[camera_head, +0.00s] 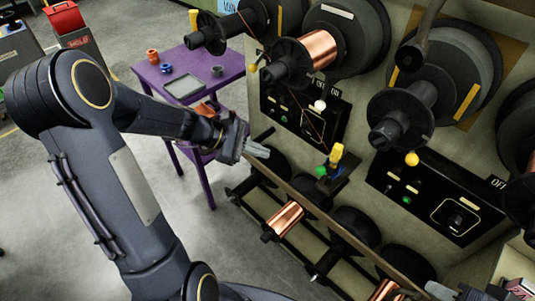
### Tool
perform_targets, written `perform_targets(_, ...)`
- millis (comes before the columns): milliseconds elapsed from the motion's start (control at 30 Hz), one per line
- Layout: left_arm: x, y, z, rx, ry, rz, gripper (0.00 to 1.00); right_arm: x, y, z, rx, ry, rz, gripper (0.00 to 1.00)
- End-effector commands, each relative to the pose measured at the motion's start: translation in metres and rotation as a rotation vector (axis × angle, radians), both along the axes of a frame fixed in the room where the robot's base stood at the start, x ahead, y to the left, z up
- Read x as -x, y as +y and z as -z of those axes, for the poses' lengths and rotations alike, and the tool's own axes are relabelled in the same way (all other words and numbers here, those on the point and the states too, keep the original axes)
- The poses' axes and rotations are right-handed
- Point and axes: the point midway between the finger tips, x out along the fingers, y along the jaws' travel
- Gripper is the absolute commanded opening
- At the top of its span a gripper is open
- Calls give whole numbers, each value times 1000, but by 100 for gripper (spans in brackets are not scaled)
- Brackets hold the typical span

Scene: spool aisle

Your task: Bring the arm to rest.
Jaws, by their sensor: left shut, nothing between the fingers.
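My left arm reaches in from the left, bent at the elbow. Its gripper (262,152) is shut and empty, with its grey fingers pointing right towards the machine panel. It is held in front of the spool machine, near the upper end of the lower rail. What looks like my right gripper (438,290) shows only in part at the bottom right edge; its fingers are too cut off to read.
The spool machine (462,157) carries large black reels, a copper spool (305,58) and control panels. Below, a rack holds another copper spool (285,218). A purple table (222,75) with a grey tray (184,88) stands behind my left forearm. A red bin (75,35) is further back.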

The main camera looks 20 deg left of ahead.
Motion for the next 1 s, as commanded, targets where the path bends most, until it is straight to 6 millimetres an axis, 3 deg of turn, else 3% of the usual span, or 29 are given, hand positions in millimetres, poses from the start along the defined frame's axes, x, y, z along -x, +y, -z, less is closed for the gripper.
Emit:
perform_targets(467,0,0,0,-2,-1,1,0,0,0,0,0,0,0,36)
perform_targets(567,7,-5,-9,-34,-32,36,0,0,0,0,0,0,0,36)
perform_targets(667,28,-16,-29,-131,-121,139,0,0,0,0,0,0,0,36)
perform_targets(800,82,-36,-59,-370,-332,380,0,0,0,0,0,0,0,36)
perform_targets(1000,159,-47,-72,-759,-646,730,0,0,0,0,0,0,0,36)
